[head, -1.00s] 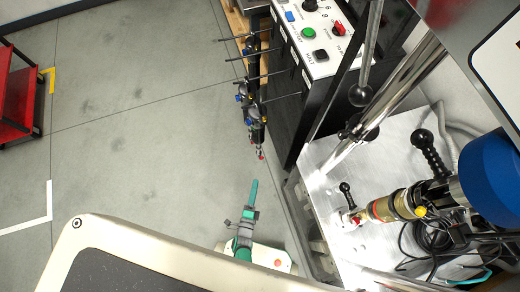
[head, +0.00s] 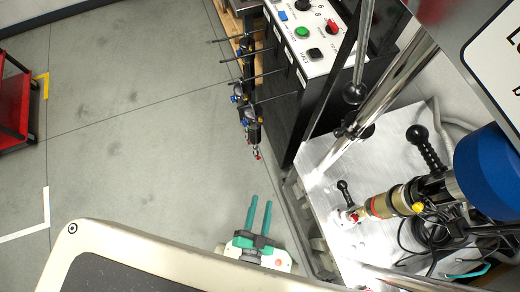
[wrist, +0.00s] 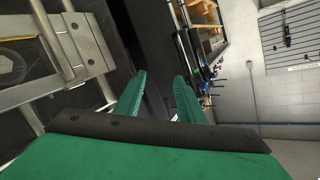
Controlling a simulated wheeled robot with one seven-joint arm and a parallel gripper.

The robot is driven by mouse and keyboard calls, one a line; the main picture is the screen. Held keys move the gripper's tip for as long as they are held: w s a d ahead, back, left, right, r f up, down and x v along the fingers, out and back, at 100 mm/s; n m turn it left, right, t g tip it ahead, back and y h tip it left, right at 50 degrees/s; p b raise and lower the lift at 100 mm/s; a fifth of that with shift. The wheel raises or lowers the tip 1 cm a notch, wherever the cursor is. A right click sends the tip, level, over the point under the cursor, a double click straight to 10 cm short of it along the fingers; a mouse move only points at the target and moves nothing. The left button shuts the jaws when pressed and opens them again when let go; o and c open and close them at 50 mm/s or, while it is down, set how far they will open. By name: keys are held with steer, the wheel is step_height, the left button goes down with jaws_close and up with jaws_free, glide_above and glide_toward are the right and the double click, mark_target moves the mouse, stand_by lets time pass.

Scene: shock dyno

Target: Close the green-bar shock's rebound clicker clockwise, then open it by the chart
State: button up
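My gripper (head: 260,200) is open and empty, low over the floor in front of my body, with two green fingers apart. In the wrist view, a gap also shows between the fingers (wrist: 160,85). A gold-bodied shock (head: 385,206) with red at its left end lies clamped in the dyno at right, well away from my gripper. Several dark shocks with blue and red parts hang on a rack (head: 248,98) beyond my gripper.
A control box (head: 315,40) with red, green and black controls stands beside the rack. The dyno's metal plate (head: 330,160), chrome posts and black ball-ended levers fill the right. A red cart (head: 14,100) stands far left. The floor (head: 130,130) between is clear.

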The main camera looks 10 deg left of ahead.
step_height(320, 180, up, 5)
steer(key=d+n+g, duration=0.1)
steer(key=d+n, duration=0.1)
steer(key=n, duration=0.2)
steer(key=n+g+y, duration=0.2)
steer(key=n+g, duration=0.9)
glide_toward(259, 159)
steer(key=x, duration=0.8)
steer(key=shift+w+f, duration=0.1)
jaws_close()
